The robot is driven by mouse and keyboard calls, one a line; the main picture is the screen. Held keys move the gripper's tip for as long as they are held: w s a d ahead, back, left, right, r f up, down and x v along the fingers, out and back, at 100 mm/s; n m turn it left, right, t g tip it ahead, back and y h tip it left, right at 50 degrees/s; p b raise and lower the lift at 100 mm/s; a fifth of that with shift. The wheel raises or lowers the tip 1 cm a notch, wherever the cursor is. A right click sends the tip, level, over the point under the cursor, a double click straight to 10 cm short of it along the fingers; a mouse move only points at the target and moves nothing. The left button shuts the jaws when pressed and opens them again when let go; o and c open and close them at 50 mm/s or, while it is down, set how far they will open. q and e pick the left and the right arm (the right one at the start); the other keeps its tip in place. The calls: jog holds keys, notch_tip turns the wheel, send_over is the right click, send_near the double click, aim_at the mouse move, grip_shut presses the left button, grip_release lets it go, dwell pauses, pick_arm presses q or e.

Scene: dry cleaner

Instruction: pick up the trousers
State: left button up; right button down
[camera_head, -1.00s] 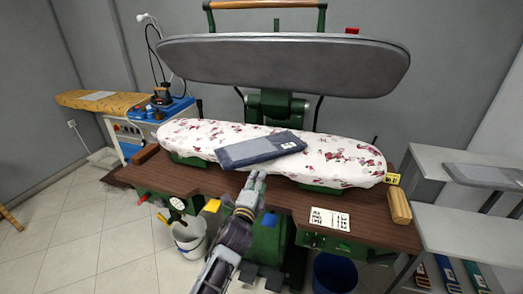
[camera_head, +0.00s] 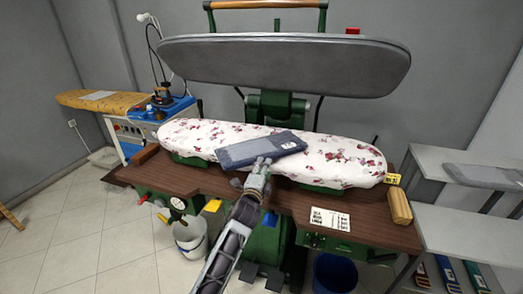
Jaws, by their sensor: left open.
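The trousers (camera_head: 262,149) are a folded blue-grey bundle with a small white label. I cannot tell whether the fingers touch the cloth. My right gripper is not in view.
The raised grey press head (camera_head: 285,65) hangs above and behind the pad. The brown worktop (camera_head: 215,181) carries a printed card (camera_head: 330,219) and a wooden block (camera_head: 399,207) at right. A grey shelf (camera_head: 460,233) stands at right, a white bucket (camera_head: 190,238) below left.

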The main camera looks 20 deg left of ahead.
aim_at(261, 149)
pick_arm(q)
jog(key=shift+w, duration=0.25)
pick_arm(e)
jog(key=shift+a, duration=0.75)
pick_arm(q)
jog(key=shift+w, duration=0.1)
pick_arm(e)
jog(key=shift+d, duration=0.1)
pick_arm(q)
jog(key=shift+w+a, duration=0.2)
jog(key=shift+w, duration=2.3)
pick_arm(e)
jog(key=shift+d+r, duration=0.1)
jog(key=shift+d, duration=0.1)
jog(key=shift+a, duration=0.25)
